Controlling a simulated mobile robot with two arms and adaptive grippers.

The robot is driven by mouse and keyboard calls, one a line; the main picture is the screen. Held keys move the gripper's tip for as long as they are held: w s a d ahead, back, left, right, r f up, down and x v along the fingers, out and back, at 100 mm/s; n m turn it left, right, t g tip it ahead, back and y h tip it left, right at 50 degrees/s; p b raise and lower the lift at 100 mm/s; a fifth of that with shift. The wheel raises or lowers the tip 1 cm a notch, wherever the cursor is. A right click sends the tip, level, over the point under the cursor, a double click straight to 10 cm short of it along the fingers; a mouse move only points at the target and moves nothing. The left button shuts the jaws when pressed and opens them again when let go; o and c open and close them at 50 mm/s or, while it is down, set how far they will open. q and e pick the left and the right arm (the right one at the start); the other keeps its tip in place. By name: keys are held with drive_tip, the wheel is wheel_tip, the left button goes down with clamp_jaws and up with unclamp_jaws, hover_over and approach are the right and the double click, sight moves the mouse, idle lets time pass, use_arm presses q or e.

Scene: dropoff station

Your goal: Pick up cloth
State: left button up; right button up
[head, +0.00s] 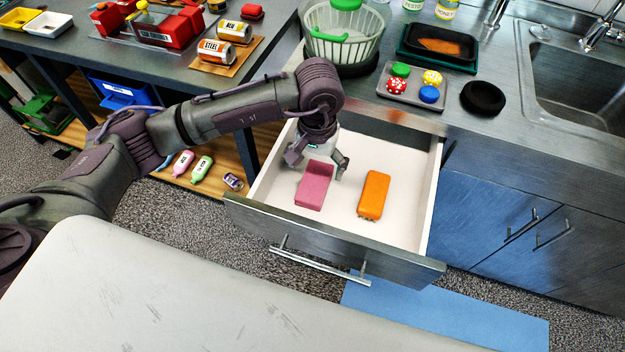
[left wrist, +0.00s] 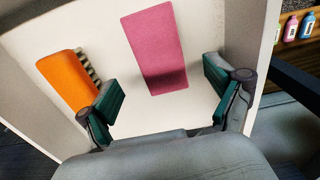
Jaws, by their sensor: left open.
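A pink folded cloth (head: 314,186) lies flat in the open drawer (head: 400,228), left of an orange brush (head: 374,194). My left gripper (head: 318,164) is open and points down into the drawer, over the far end of the cloth. In the left wrist view the cloth (left wrist: 155,48) lies ahead of and between the spread fingers of my left gripper (left wrist: 165,100), with nothing held. The orange brush (left wrist: 68,80) with dark bristles is near the finger on the left side there. My right gripper is not in view.
The drawer's walls and handled front (head: 320,265) surround the cloth. A sink (head: 580,80) is at right.

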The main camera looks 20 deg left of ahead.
sight(314, 181)
use_arm(q)
drive_tip(key=shift+s+f, duration=0.1)
drive_tip(key=shift+f, duration=0.3)
drive_tip(key=f, duration=0.2)
drive_tip(key=f+p, duration=0.1)
drive_tip(key=shift+s+a+f, duration=0.1)
drive_tip(key=shift+s+f, duration=0.15)
drive_tip(key=shift+s, duration=0.05)
drive_tip(key=shift+w+f, duration=0.1)
drive_tip(key=shift+f, duration=0.3)
drive_tip(key=c, duration=1.2)
drive_tip(key=shift+w+r, duration=0.1)
drive_tip(key=shift+r, duration=0.3)
drive_tip(key=r, duration=0.2)
drive_tip(key=d+r+b, duration=0.1)
drive_tip(key=shift+r, duration=0.35)
drive_tip(key=s+d+r, duration=0.1)
drive_tip(key=d+r, duration=0.1)
drive_tip(key=d, duration=0.1)
drive_tip(key=s+d+r+b, duration=0.1)
drive_tip(key=d+r, duration=0.1)
drive_tip(key=d, duration=0.2)
drive_tip(key=s+d+r, duration=0.1)
drive_tip(key=d+r, duration=0.1)
drive_tip(key=d, duration=0.1)
drive_tip(key=shift+s+d+r+b, duration=0.15)
drive_tip(key=shift+r+b, duration=0.1)
drive_tip(key=shift+b, duration=0.15)
